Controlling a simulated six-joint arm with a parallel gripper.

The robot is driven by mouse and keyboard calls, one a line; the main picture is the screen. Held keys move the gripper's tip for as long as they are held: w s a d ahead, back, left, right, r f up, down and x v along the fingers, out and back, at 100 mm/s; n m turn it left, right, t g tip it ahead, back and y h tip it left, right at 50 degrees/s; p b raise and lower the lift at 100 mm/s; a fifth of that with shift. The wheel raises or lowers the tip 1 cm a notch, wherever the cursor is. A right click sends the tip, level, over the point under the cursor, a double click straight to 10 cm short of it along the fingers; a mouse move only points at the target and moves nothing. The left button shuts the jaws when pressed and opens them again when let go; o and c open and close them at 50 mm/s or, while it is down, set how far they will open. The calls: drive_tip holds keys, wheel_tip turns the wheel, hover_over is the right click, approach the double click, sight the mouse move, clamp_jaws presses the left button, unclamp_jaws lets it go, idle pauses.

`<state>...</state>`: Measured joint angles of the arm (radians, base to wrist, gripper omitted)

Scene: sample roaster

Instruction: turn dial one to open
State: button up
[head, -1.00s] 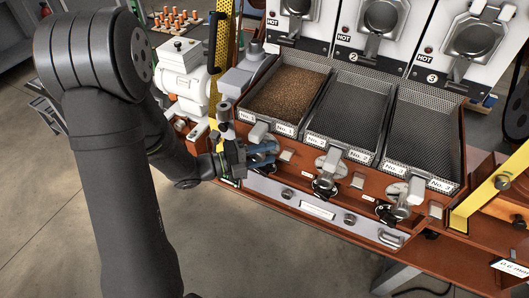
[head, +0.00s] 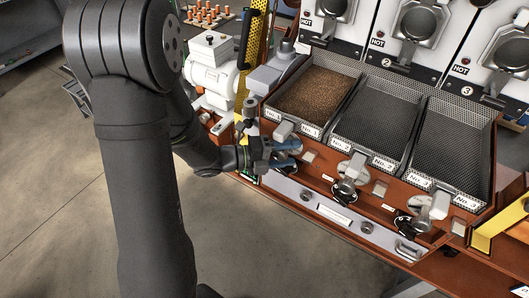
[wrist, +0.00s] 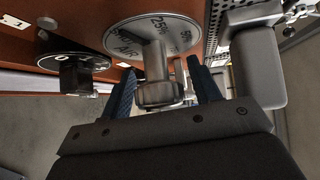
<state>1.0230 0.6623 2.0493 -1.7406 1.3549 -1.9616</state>
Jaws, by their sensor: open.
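In the wrist view, a round silver dial plate (wrist: 122,38) carries "AIR", "25%" and what looks like "50%". Its pale cylindrical knob (wrist: 155,75) stands between the two blue fingers of my gripper (wrist: 161,68). The fingers are apart, with a visible gap on the knob's right side. A black dial (wrist: 92,61) with white marks and a dark knob (wrist: 76,78) lies to the left. No "one" label is readable on either dial. In the head view, my gripper (head: 286,154) is at the front panel below tray No. 1 and hides most of the dials there.
Tray No. 1 (head: 352,80) holds brown beans; the two mesh trays (head: 374,125) to its right are empty. A grey lever block (wrist: 257,65) stands close right of my gripper in the wrist view. Similar dial sets sit below trays No. 2 (head: 346,190) and No. 3.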

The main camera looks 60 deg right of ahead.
drive_tip(key=shift+w, duration=0.1)
drive_tip(key=v, duration=1.7)
drive_tip(key=shift+a, duration=0.2)
drive_tip(key=shift+r, duration=0.15)
drive_tip(key=shift+m+g+h, duration=0.3)
drive_tip(key=shift+m, duration=0.2)
drive_tip(key=x, duration=0.5)
drive_tip(key=f+x, duration=0.1)
drive_tip(key=x, duration=1.1)
drive_tip(key=shift+d+f, duration=0.2)
drive_tip(key=shift+w, duration=0.1)
